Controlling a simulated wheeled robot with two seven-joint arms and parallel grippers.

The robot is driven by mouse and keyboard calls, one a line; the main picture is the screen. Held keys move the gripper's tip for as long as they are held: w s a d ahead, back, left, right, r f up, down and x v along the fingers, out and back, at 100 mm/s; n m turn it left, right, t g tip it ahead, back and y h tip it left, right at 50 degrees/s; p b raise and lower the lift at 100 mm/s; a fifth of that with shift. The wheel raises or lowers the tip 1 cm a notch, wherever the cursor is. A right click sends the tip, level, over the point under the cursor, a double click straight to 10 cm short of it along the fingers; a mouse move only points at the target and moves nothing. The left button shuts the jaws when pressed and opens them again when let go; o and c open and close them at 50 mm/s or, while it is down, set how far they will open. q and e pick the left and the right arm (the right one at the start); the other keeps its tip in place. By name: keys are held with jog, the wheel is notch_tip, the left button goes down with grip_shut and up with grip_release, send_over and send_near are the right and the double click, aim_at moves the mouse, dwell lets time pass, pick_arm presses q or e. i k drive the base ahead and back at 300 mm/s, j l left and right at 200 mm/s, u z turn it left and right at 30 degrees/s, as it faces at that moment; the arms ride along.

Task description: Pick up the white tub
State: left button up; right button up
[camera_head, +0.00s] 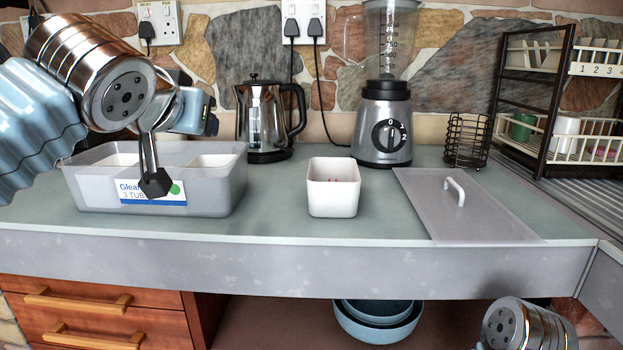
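A square white tub (333,196) stands upright on the counter, right of the grey plastic container, with small reddish marks on its inner wall. The container (221,192) has a label reading "3 TUB" and holds white square shapes that look like more tubs. My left gripper (155,184) points down in front of the container's label, left of and apart from the lone tub. Its fingers overlap from this side, so any gap is hidden. Of my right arm only the wrist shows at the bottom right; its fingers are out of view.
A translucent lid (470,217) with a white handle lies right of the tub. A kettle (265,118), blender (384,128) and wire basket (465,141) stand behind. A dish rack (535,100) is at the right. The counter around the tub is clear. Blue bowls (377,324) sit below.

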aim_at(340, 200)
jog(key=i+j+z, duration=0.1)
jog(key=j+z, duration=0.55)
jog(key=j, duration=0.2)
jog(key=i, duration=0.05)
